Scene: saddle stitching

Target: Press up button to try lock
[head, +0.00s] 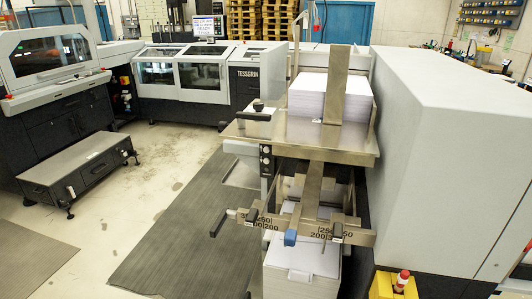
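A narrow black control strip (265,161) with small round buttons sits on the front left of the feeder stand, just below the metal table (325,143). The buttons are too small to tell which one is the up button. A metal bar with a number scale (262,218) crosses below the table, with a blue knob (290,238) near its middle. I cannot make out a lock or its state. Neither of my grippers is in view.
A white paper stack (312,94) stands on the table behind an upright metal plate (337,82). More paper (302,256) is below. A large grey housing (440,150) blocks the right side. A yellow box (393,287) stands low right. A dark mat (175,240) lies clear at left.

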